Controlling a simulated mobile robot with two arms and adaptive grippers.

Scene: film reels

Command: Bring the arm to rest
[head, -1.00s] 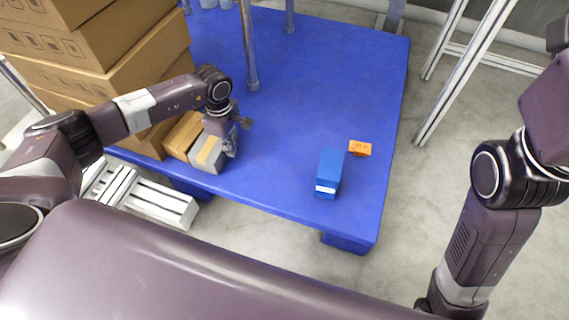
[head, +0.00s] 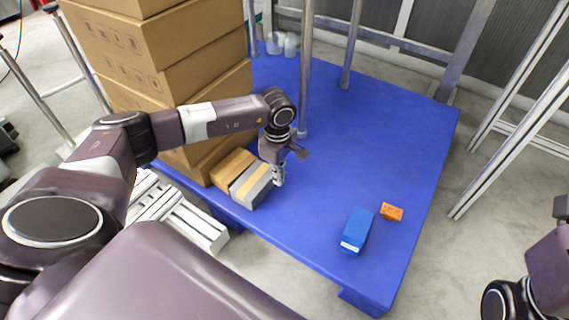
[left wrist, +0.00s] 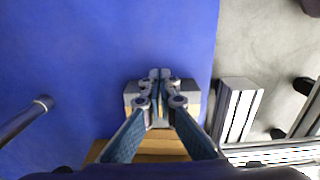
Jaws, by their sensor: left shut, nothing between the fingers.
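My left gripper (head: 279,180) is shut and empty in the head view. It points down beside the right end of a grey box with a tan band (head: 251,186) on the blue platform (head: 330,170). In the left wrist view the shut fingers (left wrist: 160,76) show in front of the grey box (left wrist: 190,100), hiding part of it. I cannot tell whether they touch it. My left arm reaches in from the left, bent at the elbow. Part of my right arm shows at the lower right of the head view; its gripper is out of frame.
Stacked cardboard boxes (head: 160,50) stand close behind my left arm. A small brown box (head: 233,168) lies beside the grey one. A blue box (head: 357,231) and an orange box (head: 391,212) lie at the right. Metal posts (head: 306,70) rise behind. The platform's middle is clear.

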